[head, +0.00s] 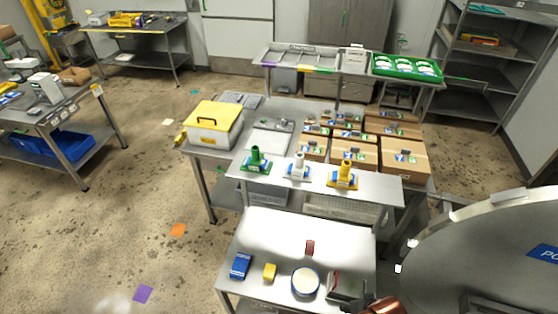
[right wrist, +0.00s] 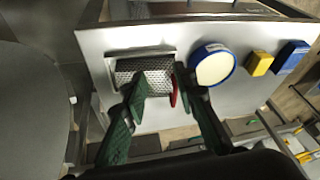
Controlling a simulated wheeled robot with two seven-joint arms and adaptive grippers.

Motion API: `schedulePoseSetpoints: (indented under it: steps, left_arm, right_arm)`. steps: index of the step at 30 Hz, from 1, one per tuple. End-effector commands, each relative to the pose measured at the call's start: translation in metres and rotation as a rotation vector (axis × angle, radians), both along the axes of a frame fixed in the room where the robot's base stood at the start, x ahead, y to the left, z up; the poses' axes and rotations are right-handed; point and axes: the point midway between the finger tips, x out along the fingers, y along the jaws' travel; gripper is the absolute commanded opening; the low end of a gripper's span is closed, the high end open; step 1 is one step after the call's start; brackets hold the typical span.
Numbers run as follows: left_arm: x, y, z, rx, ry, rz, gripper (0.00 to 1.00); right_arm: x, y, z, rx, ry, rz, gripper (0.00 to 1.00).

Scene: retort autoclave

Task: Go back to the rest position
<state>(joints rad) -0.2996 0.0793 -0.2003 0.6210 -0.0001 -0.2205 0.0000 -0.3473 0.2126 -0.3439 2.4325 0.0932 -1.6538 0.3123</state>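My right gripper (head: 366,300) shows at the bottom edge of the head view, just right of a metal tray (head: 345,285) on the near table. In the right wrist view, the two green fingers of my right gripper (right wrist: 161,80) stand apart over a perforated metal tray (right wrist: 145,72). A thin red item (right wrist: 174,92) shows beside the right-hand finger; no grip on it is visible, and whether the finger touches it I cannot tell. My left gripper is not in view.
The near table (head: 270,225) also holds a blue box (head: 241,266), a yellow block (head: 269,272), a round white tub (head: 305,281) and a small red object (head: 310,247). A large round metal door (head: 490,260) stands close on the right.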

Motion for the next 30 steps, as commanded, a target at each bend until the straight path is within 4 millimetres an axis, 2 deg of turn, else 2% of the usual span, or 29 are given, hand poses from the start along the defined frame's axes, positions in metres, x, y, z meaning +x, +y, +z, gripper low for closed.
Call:
schedulePoseSetpoints:
  steps: [1,3,9,12,16,23,26,29,30]
  left_arm:
    - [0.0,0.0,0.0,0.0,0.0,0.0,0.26]
    - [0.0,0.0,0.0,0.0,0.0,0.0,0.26]
    - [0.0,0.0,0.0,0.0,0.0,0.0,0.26]
    - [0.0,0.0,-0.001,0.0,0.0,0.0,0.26]
    - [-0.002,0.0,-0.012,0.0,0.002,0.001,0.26]
    - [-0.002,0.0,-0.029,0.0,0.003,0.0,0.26]
    - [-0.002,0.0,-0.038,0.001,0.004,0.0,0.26]
    - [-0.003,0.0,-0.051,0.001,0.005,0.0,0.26]
    - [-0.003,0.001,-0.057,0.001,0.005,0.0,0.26]
  right_arm:
    - [-0.013,-0.019,-0.004,-0.021,0.005,-0.017,0.26]
    - [-0.027,-0.042,-0.008,-0.059,0.007,-0.026,0.26]
    - [-0.067,-0.096,-0.014,-0.155,0.028,-0.044,0.26]
    - [-0.084,-0.117,-0.02,-0.197,0.045,-0.046,0.26]
    - [-0.071,-0.113,-0.069,-0.189,0.056,-0.034,0.26]
    - [-0.062,-0.11,-0.158,-0.181,0.084,-0.021,0.26]
    - [-0.063,-0.108,-0.207,-0.177,0.102,-0.013,0.26]
    - [-0.068,-0.105,-0.27,-0.171,0.121,-0.002,0.26]
    - [-0.073,-0.103,-0.299,-0.17,0.131,0.003,0.26]
